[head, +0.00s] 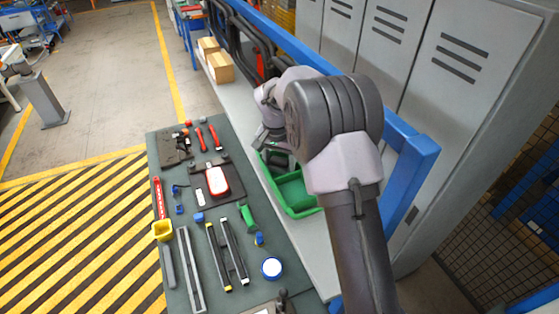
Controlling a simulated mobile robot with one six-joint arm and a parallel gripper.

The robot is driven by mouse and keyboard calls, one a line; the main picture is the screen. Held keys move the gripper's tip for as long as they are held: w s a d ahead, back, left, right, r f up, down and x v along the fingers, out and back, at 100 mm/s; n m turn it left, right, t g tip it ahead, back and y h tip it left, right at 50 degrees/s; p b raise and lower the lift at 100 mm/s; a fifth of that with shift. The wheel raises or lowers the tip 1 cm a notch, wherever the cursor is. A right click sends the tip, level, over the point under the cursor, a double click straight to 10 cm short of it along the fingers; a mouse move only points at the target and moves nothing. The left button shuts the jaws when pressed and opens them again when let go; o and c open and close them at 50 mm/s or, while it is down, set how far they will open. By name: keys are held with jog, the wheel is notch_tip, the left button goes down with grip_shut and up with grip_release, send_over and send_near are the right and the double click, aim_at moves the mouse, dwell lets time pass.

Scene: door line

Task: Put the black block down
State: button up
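My gripper (270,142) is at the far end of the green tray (305,211), pointing down, partly hidden by my own arm. A dark block-like shape (279,159) shows just below the gripper, within the outline of the tray's far part. It may be the black block. I cannot tell whether it is between the fingers or resting in the tray. The fingertips are too small and too covered to show whether they are open or shut.
A dark mat (187,222) left of the tray carries tools, a red and white device (217,180), a yellow cup (162,230) and a white-blue round item (271,268). Cardboard boxes (219,67) stand behind. A blue rail (408,140) and grey lockers bound the right.

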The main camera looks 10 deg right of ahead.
jog(key=shift+r, duration=0.45)
notch_tip(320, 180, up, 13)
jog(key=s+a+b, duration=0.1)
jog(key=s, duration=0.2)
jog(key=s+r+n+t+y, duration=0.1)
jog(key=s+r, duration=0.6)
jog(key=s, duration=0.2)
jog(key=s+a+f+t+y, duration=0.1)
jog(key=s, duration=1)
jog(key=s+a+f+n+t+y, duration=0.1)
jog(key=s+a+t, duration=0.1)
jog(key=s, duration=1)
jog(key=shift+f, duration=0.35)
jog(key=shift+s, duration=0.25)
